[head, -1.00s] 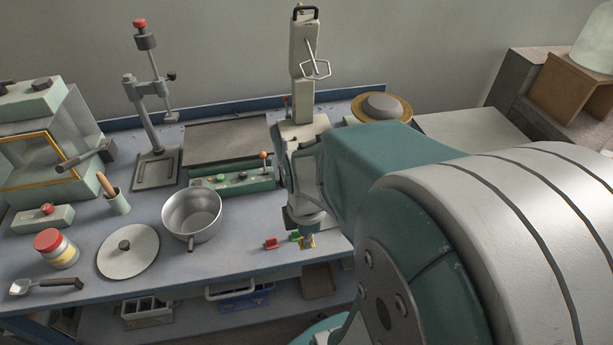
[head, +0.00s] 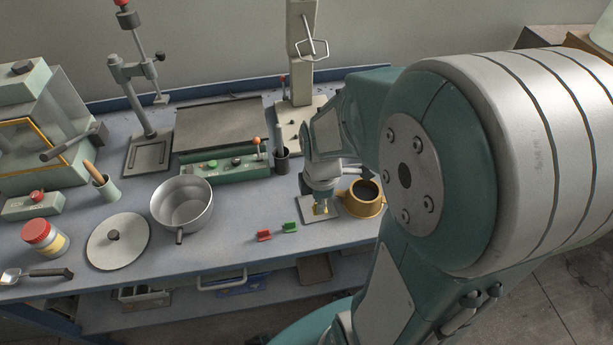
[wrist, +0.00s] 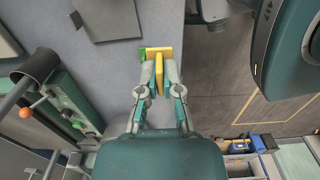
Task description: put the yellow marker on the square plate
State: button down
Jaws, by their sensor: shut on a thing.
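My gripper (head: 320,204) is shut on the yellow marker (wrist: 158,72), held upright between the fingertips in the wrist view. In the head view only a little yellow (head: 321,210) shows below the fingers. The square plate (head: 306,212) is a flat grey slab on the bench; the gripper overlaps it in the head view. In the wrist view the plate (wrist: 108,22) lies ahead and to the left, so the marker appears raised and off to its side. A green marker (head: 290,227) and a red marker (head: 264,236) lie left of the plate; the green one shows partly behind the yellow one.
A brass-coloured mug (head: 361,199) stands right beside the plate. A metal pot (head: 183,203) stands left. The bench's front edge is close, with open floor beyond.

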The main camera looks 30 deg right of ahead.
jog(key=w+d+f, duration=0.1)
jog(key=w+f, duration=0.1)
jog(key=w+d+f, duration=0.1)
jog(key=w+f, duration=0.1)
jog(key=w+d+f, duration=0.1)
jog(key=w+f, duration=0.1)
jog(key=w, duration=0.1)
jog(key=shift+d+f, duration=0.2)
jog(key=shift+f, duration=0.2)
jog(key=shift+w+d+f, duration=0.15)
jog(key=shift+f, duration=1.7)
jog(key=c, duration=0.8)
grip_release()
